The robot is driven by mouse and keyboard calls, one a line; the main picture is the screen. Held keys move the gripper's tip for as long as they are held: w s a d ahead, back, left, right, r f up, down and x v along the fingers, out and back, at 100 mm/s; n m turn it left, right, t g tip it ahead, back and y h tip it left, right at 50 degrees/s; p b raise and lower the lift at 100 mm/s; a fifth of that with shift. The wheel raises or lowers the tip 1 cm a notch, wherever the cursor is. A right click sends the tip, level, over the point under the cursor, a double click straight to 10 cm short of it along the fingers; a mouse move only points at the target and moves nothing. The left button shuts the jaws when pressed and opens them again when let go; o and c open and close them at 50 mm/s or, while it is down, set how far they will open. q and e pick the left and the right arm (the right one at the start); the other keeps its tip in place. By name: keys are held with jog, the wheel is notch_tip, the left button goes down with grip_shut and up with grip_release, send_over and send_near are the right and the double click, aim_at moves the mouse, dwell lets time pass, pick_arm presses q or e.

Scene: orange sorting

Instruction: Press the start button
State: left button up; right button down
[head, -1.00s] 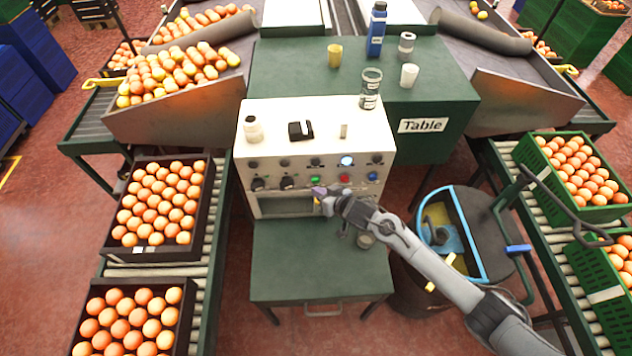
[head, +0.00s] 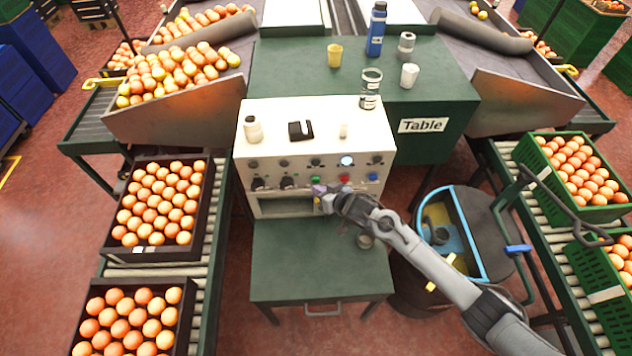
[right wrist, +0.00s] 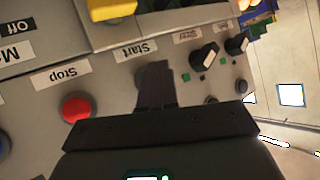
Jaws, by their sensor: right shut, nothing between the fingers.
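The control panel (head: 255,170) is the white front of a machine with knobs, lamps and coloured buttons. The green start button (head: 316,180) is partly visible just above my right gripper (head: 318,190). In the right wrist view, the right gripper's dark fingers (right wrist: 155,82) are together and empty, under the "Start" label (right wrist: 134,50). They cover most or all of the start button there, and whether they touch it I cannot tell. The red stop button (right wrist: 76,108) is left of the fingers; it also shows in the head view (head: 344,178). My left gripper is not in view.
Two black knobs (right wrist: 204,57) are right of the fingers. A yellow part (right wrist: 112,9) is at the top of the wrist view. A green table (head: 320,255) stands below the panel. A blue-rimmed bin (head: 450,230) is to the right, behind my right arm.

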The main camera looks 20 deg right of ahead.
jog(key=shift+w, duration=0.15)
jog(key=shift+w+d, duration=0.2)
jog(key=shift+w, duration=0.2)
dwell(0.6)
jog(key=shift+s, duration=0.1)
jog(key=shift+s+a+p, duration=0.3)
jog(key=shift+s+p, duration=0.4)
jog(key=shift+s, duration=0.15)
jog(key=shift+r, duration=0.1)
